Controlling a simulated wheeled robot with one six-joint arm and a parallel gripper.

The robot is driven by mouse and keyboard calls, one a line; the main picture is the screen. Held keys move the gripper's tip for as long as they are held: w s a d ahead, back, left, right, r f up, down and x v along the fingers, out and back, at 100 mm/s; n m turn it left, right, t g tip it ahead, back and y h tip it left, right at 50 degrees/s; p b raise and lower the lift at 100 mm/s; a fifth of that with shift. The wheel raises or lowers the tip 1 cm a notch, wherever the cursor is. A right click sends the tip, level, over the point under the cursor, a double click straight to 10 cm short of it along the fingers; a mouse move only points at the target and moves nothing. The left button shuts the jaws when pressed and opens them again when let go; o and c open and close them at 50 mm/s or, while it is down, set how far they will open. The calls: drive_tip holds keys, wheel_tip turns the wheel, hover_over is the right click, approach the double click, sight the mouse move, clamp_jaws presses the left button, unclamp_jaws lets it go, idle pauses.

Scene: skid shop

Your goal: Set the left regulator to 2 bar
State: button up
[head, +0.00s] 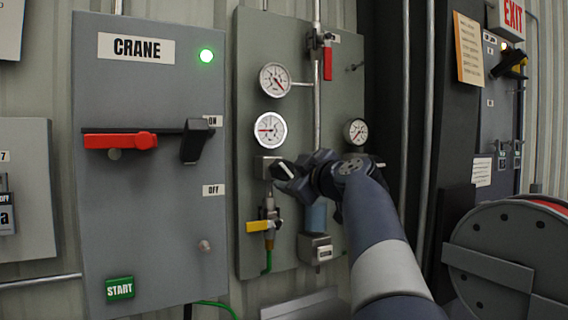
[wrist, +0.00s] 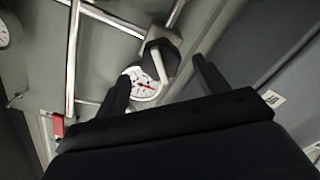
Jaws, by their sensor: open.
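My gripper (head: 285,178) is in front of the grey panel (head: 248,60), just below the middle gauge (head: 269,129). In the wrist view my gripper (wrist: 158,66) is open, with a finger on each side. A dark knob with a pale bar (wrist: 163,42) shows between or beyond the fingers; I cannot tell whether they touch it. A grey block (head: 266,166), probably the left regulator's body, sits under the middle gauge, partly hidden by my gripper. That gauge's red needle points left; its numbers are too small to read. A white gauge (wrist: 143,85) also shows behind the fingers.
An upper gauge (head: 274,79) and a right gauge (head: 356,131) are on the same panel. A yellow-handled valve (head: 260,226) hangs below the block. A red-handled valve (head: 327,62) is above. The CRANE box (head: 150,200) stands left, a hose reel (head: 510,265) right.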

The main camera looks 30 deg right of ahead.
sight(288, 171)
drive_tip(key=shift+w+a+p, duration=0.1)
drive_tip(key=shift+w+p, duration=0.6)
drive_tip(key=shift+w, duration=1.3)
drive_tip(key=shift+c, duration=0.3)
drive_tip(key=c, duration=0.9)
